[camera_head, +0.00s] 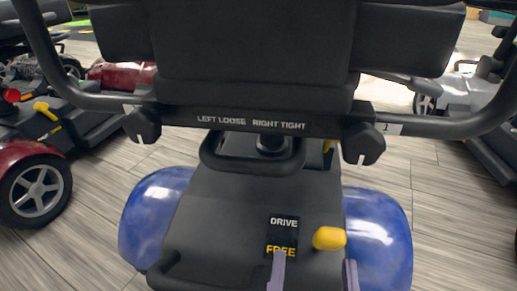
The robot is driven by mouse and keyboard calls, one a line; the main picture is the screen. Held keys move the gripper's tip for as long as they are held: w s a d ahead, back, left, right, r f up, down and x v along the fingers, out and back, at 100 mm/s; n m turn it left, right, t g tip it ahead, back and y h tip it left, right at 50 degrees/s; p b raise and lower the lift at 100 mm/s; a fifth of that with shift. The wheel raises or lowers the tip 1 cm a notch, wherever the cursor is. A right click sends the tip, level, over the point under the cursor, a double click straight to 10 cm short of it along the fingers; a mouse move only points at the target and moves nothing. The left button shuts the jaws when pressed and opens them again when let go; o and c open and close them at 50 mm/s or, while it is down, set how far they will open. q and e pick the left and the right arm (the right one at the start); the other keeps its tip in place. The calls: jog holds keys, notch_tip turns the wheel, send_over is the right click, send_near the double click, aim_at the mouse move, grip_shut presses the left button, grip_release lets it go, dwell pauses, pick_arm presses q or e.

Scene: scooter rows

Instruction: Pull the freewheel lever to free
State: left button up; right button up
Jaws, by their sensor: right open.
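The freewheel lever (330,238) is a yellow knob low on the back of the blue scooter, right of a black label (283,237) reading DRIVE above and FREE below. The knob sits at a height between the two words; I cannot tell its exact setting. My right gripper (315,257) comes in from the bottom edge with two pale purple fingers spread apart. It is open and empty. The knob shows beyond the gap between the fingertips, nearer the right finger; touch cannot be told. The left finger overlaps the label's FREE word. My left gripper is not in view.
The scooter's black seat (255,45) and a bar (265,121) marked LEFT LOOSE RIGHT TIGHT overhang the rear cover. Blue fenders (378,240) flank it. A red scooter (22,160) stands left, with other scooters behind and right. Plank floor (95,215) is clear between them.

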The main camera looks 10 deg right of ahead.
aim_at(340, 248)
jog(key=shift+w+d+f, duration=0.1)
jog(key=shift+w+d, duration=0.1)
jog(key=shift+d, duration=0.2)
jog(key=w+d+b, duration=0.2)
jog(key=w+d, duration=0.1)
jog(key=shift+w+d, duration=0.15)
jog(key=shift+w, duration=0.1)
jog(key=b+x, duration=0.1)
jog(key=x, duration=0.1)
jog(key=a+x, duration=0.1)
jog(key=x, duration=0.1)
jog(key=shift+w+b, duration=0.15)
jog(key=shift+b, duration=0.2)
jog(key=shift+w, duration=0.3)
jog(key=shift+d, duration=0.25)
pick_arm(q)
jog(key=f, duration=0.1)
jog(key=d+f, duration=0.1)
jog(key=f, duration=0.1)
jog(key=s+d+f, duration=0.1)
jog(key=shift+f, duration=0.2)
pick_arm(e)
jog(key=shift+c, duration=0.3)
jog(key=shift+a, duration=0.1)
jog(key=shift+c, duration=1.4)
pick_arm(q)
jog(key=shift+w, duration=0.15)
pick_arm(e)
grip_shut()
